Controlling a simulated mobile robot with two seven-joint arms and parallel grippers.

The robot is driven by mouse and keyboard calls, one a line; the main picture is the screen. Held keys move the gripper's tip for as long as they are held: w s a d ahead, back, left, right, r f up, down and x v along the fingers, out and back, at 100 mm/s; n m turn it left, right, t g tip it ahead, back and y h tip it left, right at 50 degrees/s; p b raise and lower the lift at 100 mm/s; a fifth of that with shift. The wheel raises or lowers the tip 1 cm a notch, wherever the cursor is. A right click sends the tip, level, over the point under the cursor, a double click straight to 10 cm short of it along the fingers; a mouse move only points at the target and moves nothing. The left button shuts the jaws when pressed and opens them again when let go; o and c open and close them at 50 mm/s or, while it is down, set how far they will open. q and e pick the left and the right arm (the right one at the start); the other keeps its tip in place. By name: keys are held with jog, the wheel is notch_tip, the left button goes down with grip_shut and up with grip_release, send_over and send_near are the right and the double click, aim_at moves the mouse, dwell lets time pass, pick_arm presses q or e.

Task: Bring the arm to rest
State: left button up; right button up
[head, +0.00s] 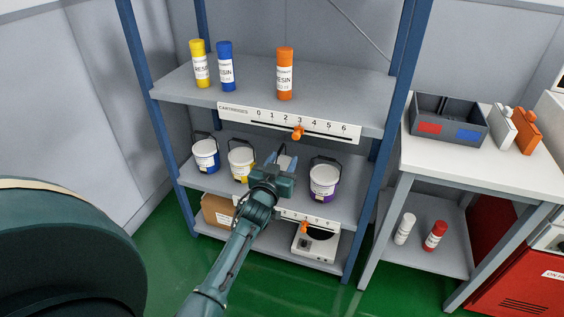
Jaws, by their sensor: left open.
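My left arm reaches up from the bottom of the head view to the middle shelf of a blue-posted rack (380,150). My left gripper (284,160) is open, in front of the gap between the yellow-marked bucket (241,163) and the purple-marked bucket (324,182). Whether its fingers touch anything is hard to tell. No object is clearly seen between them. The wrist covers part of the middle shelf and its lower number strip. My right gripper is out of view.
A blue-marked bucket (206,155) stands farther left. Yellow (200,65), blue (226,67) and orange (285,74) resin cartridges stand on the top shelf. Orange pointers (298,132) sit on the number strips. Below are a cardboard box (217,211) and a white device (315,243). A white table (425,158) stands right.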

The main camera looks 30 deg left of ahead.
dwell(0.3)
pick_arm(q)
jog(key=s+d+f+m+g+h+p, duration=0.1)
jog(key=s+d+f+g+h, duration=0.1)
jog(key=s+d, duration=0.4)
jog(key=s+d+f+m+g+h+p, duration=0.1)
jog(key=s+d+f+m+g+h, duration=0.1)
jog(key=s+d, duration=0.5)
jog(key=s+d+f+m+g+h+p, duration=0.2)
jog(key=s+d, duration=0.4)
jog(key=s, duration=0.9)
notch_tip(320, 180, down, 2)
jog(key=shift+s+d+f+g+h, duration=0.1)
jog(key=shift+s+d+g+h, duration=0.15)
jog(key=shift+s+g+h, duration=0.25)
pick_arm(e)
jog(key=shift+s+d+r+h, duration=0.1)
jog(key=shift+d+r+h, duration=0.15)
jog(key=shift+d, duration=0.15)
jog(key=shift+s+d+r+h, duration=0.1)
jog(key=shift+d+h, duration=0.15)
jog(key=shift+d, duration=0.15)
pick_arm(q)
jog(key=shift+w, duration=0.15)
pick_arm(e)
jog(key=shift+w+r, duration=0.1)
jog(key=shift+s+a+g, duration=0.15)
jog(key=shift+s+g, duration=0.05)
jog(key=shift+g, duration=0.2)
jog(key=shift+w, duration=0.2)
